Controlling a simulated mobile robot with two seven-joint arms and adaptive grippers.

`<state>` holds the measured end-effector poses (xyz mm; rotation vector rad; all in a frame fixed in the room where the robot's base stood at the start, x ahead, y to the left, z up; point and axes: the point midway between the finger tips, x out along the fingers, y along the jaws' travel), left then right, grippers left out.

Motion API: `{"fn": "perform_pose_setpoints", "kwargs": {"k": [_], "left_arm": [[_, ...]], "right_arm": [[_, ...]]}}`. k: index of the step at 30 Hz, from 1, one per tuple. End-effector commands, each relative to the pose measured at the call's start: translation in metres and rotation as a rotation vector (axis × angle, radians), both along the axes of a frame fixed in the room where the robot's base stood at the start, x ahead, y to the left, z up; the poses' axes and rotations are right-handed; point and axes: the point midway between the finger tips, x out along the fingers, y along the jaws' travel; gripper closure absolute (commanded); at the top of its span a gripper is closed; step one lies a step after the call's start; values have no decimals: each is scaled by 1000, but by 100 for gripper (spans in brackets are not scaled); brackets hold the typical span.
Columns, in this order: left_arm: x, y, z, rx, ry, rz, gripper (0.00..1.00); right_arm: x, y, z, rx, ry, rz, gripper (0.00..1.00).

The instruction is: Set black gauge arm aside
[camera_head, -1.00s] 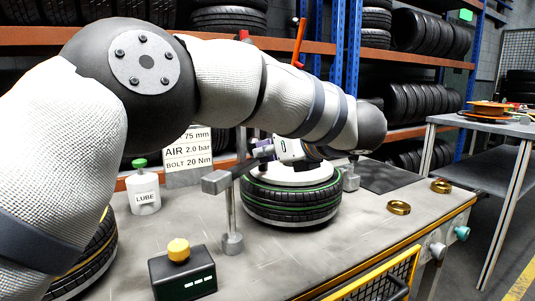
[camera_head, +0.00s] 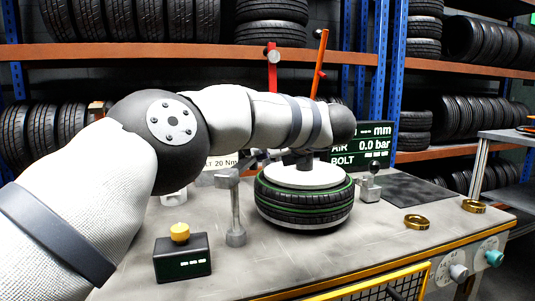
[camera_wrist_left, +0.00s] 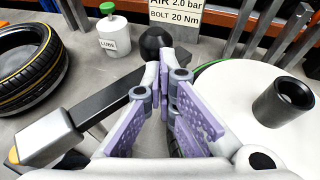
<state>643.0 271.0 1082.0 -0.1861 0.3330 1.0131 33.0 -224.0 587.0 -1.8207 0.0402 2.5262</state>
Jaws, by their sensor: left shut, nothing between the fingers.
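The black gauge arm (camera_wrist_left: 108,100) runs in the left wrist view from a grey end block (camera_wrist_left: 45,138) up toward a black ball knob (camera_wrist_left: 155,41). In the head view its grey block (camera_head: 227,178) sits on a post left of the green-striped tyre (camera_head: 303,203); the bar is mostly hidden behind my arm. My left gripper (camera_wrist_left: 164,58) is shut and empty, its purple fingers beside the bar, tips near the knob. I cannot tell whether they touch it. My right gripper is out of view.
A white disc with a black hub (camera_wrist_left: 284,101) covers the tyre. The lube bottle (camera_wrist_left: 113,35) and a yellow-striped tyre (camera_wrist_left: 27,70) stand left. A yellow-button box (camera_head: 182,256) and brass rings (camera_head: 417,222) rest on the bench. The front right of the bench is mostly clear.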

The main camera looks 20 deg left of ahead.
Motion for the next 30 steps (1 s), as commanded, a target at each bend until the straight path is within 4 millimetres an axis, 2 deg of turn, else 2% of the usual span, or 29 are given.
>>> {"fn": "perform_pose_setpoints", "kwargs": {"k": [9, 18, 30], "left_arm": [[7, 25, -2, -2, 2, -4, 100], [6, 38, -2, -2, 1, 132, 100], [2, 53, 2, -1, -2, 127, 100]], "right_arm": [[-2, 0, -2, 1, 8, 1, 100], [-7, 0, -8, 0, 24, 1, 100], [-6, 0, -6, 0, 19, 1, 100]]}}
